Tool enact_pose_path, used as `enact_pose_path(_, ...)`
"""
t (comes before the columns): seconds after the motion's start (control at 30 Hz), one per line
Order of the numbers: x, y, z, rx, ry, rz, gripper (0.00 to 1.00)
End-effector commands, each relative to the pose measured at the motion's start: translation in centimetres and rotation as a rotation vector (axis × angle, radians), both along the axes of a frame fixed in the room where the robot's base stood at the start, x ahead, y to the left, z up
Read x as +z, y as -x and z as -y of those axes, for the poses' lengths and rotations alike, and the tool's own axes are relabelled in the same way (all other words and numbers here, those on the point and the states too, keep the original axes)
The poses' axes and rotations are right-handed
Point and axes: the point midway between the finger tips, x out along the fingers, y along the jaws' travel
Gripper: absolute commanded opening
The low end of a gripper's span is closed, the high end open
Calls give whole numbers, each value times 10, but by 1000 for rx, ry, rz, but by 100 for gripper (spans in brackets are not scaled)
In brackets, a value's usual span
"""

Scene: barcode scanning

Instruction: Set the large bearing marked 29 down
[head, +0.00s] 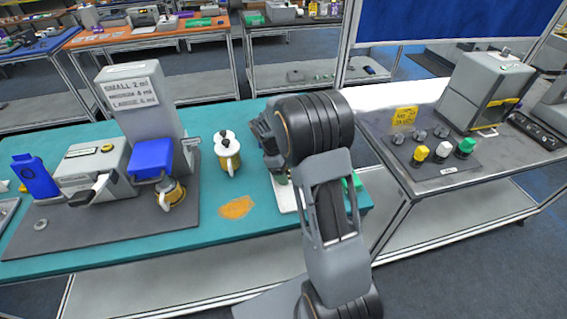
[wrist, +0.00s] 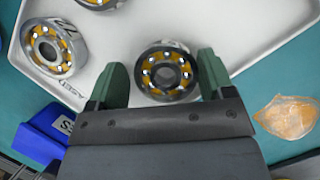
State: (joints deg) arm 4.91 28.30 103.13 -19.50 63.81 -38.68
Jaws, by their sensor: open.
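In the wrist view, a metal bearing (wrist: 165,72) with orange-yellow inner parts lies on the white tray (wrist: 190,22), between the two green fingers of my gripper (wrist: 163,75). The fingers are open, one on each side of it; I cannot tell whether either touches it. No number is readable on this bearing. A second bearing (wrist: 48,48) to the left has a dark mark on its side that I cannot read surely. A third bearing (wrist: 97,3) is cut off at the top edge. In the head view, my arm hides most of the tray (head: 284,197) and the bearings.
An orange flat patch (head: 237,207) lies on the teal table (head: 120,262). A white and yellow pot (head: 228,152) stands left of my arm. A grey table with knobs (head: 440,152) is to the right.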

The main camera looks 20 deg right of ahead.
Motion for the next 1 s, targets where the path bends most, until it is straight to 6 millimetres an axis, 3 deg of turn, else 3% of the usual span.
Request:
enact_pose_path(0.03,-7,7,-5,-2,-11,-26,90)
enact_pose_path(0.13,4,4,-7,-2,-11,-25,90)
enact_pose_path(0.5,76,-17,-22,-6,-6,-19,90)
enact_pose_path(0.77,106,-25,-31,-4,-6,-21,90)
enact_pose_path(0.87,115,-22,-34,-17,-9,-3,90)
enact_pose_path(1.0,135,-1,-41,-89,-27,96,90)
